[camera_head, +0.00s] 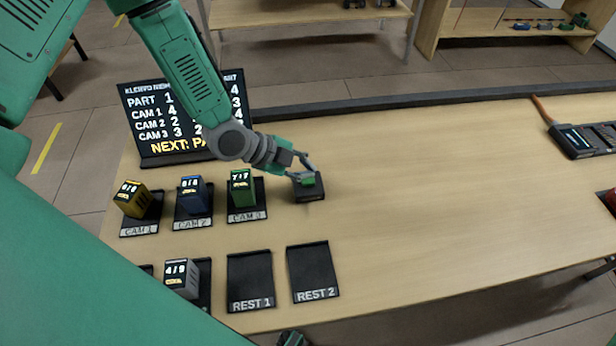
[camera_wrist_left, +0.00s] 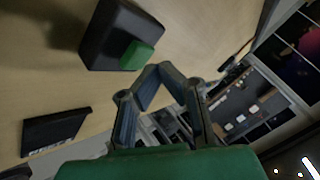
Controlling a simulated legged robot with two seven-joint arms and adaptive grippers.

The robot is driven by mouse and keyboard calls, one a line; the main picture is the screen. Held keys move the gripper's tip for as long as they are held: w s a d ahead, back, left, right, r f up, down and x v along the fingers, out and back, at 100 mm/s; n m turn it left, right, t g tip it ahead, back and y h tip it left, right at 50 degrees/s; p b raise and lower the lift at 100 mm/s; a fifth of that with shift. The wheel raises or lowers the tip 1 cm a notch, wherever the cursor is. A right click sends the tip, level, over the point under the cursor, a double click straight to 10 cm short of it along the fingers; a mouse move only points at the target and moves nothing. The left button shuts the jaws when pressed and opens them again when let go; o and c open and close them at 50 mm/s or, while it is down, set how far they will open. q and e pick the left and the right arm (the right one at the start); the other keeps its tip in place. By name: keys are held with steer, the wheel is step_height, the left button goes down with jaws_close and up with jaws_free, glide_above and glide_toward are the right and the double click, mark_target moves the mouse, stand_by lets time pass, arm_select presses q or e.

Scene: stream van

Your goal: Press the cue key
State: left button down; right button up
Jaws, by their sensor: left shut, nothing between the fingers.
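The cue key is a black block with a green button (camera_head: 308,181) on the table, right of the CAM 3 stand. The black block (camera_wrist_left: 120,38) and its green button (camera_wrist_left: 138,55) also show in the wrist view. My left gripper (camera_head: 305,173) is right at the button, its fingers shut with nothing between them. In the wrist view the closed fingertips (camera_wrist_left: 163,70) are close to the button; I cannot tell whether they touch it. A green and dark piece at the bottom edge may be my right gripper (camera_head: 292,339), mostly cut off.
A black scoreboard (camera_head: 150,150) stands behind yellow (camera_head: 132,200), blue (camera_head: 194,196) and green (camera_head: 242,190) blocks on CAM stands. A grey block (camera_head: 182,279) sits in front. REST 1 (camera_head: 250,278) and REST 2 (camera_head: 312,268) are empty. The table's middle right is clear.

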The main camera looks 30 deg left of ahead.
arm_select(q)
steer(key=shift+d, duration=0.1)
steer(key=shift+d+f, duration=0.1)
steer(key=shift+f, duration=0.2)
steer(key=shift+f+b, duration=0.55)
steer(key=shift+b, duration=0.1)
stand_by(0.5)
stand_by(0.4)
steer(key=shift+r+p, duration=0.8)
steer(key=shift+r, duration=0.2)
step_height(320, 180, up, 5)
steer(key=p, duration=0.4)
